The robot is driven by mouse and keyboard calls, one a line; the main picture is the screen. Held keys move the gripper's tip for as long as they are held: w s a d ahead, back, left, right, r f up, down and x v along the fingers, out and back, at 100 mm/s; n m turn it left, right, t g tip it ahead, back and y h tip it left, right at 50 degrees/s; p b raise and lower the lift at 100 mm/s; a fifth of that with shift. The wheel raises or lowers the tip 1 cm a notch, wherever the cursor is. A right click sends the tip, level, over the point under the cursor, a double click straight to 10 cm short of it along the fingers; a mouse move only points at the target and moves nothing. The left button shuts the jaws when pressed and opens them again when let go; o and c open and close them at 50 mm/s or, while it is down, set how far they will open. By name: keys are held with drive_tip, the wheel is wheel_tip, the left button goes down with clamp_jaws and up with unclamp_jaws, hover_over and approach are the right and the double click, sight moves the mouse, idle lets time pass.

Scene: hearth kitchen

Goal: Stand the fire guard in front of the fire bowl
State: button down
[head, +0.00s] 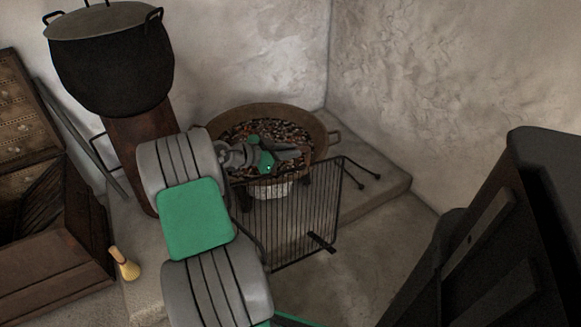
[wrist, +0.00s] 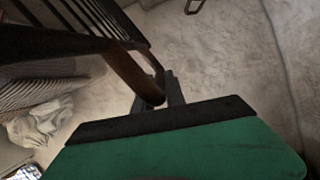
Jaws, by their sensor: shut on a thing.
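The fire guard (head: 295,222) is a black wire panel of upright bars with a foot sticking out low down. It stands roughly upright in front of the round brown fire bowl (head: 226,122), which is full of glowing coals. My gripper (head: 292,155) is over the front of the bowl in the head view, at the guard's top. In the wrist view my gripper (wrist: 165,88) is shut on a dark bar of the guard (wrist: 118,68). My arm hides the guard's left side. I cannot tell whether its lower edge touches the floor.
The bowl sits on a raised stone hearth (head: 385,190) in the wall corner. A big black pot (head: 110,65) stands at upper left. A wooden chest (head: 50,235) and a small brush (head: 125,263) are left. A dark object (head: 490,240) fills the right. Floor right of the guard is clear.

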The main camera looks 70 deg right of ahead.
wheel_tip(320, 180, down, 8)
drive_tip(key=d+b, duration=0.1)
drive_tip(key=b, duration=0.1)
drive_tip(key=shift+w+d+r, duration=0.25)
drive_tip(key=c, duration=1.4)
unclamp_jaws()
drive_tip(key=shift+f, duration=0.1)
drive_tip(key=shift+c, duration=0.2)
drive_tip(key=shift+o, duration=0.4)
drive_tip(key=p+v, duration=0.2)
drive_tip(key=v, duration=1)
drive_tip(key=shift+r+p, duration=0.3)
drive_tip(key=shift+r, duration=0.05)
drive_tip(key=o, duration=1.4)
drive_tip(key=shift+d+r, duration=0.2)
drive_tip(key=shift+r, duration=0.1)
drive_tip(key=shift+c, duration=0.2)
